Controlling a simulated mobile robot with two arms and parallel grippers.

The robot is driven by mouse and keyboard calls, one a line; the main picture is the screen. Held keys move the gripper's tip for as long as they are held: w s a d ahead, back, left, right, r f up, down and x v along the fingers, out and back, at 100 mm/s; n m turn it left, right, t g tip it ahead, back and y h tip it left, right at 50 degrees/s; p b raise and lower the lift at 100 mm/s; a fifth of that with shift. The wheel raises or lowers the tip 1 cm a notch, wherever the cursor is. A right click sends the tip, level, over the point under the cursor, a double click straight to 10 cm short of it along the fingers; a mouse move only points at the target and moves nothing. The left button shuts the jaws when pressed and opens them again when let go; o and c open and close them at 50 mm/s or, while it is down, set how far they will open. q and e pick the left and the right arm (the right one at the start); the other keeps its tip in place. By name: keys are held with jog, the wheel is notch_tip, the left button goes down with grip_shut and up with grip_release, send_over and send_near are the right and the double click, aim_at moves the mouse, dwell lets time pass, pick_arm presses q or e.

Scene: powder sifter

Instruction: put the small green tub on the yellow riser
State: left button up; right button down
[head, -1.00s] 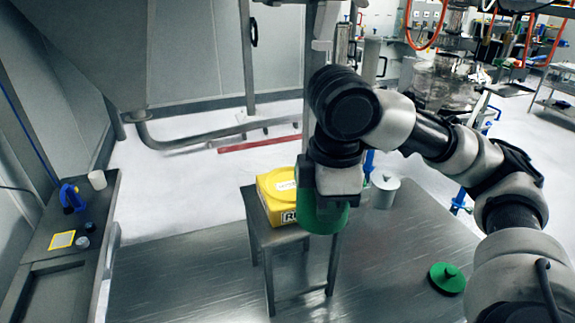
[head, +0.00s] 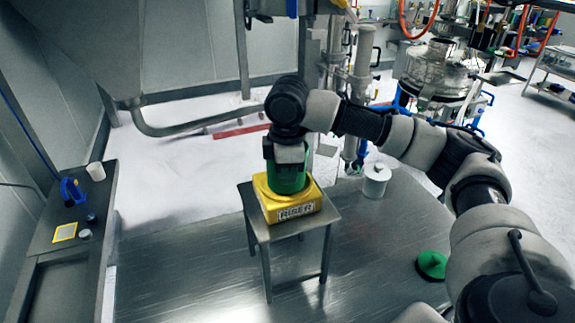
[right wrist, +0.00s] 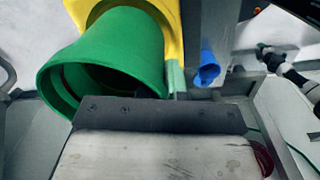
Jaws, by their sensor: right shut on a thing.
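The small green tub (head: 288,181) is upright over the top of the yellow riser (head: 297,211), which has a "RISER" label and stands on a small metal table. My right gripper (head: 287,158) is shut on the tub from above. I cannot tell whether the tub's base touches the riser. In the right wrist view the tub (right wrist: 125,52) is large beside the dark gripper edge, with yellow of the riser (right wrist: 172,25) behind it; the fingertips are hidden there. My left gripper is not in view.
The metal table (head: 259,231) has a narrow bare margin around the riser. A green lid (head: 431,266) and a white canister (head: 376,180) are to the right. A side bench (head: 50,240) at the left holds a blue item (head: 72,192) and small cups.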

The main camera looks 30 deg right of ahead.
jog(key=shift+a+f, duration=0.1)
jog(key=shift+f, duration=0.05)
jog(key=c, duration=1.2)
grip_release()
jog(key=shift+c, duration=0.2)
notch_tip(320, 180, up, 7)
jog(key=shift+s+b, duration=0.1)
jog(key=shift+b, duration=1.05)
jog(key=shift+r, duration=0.4)
jog(key=shift+f, duration=0.1)
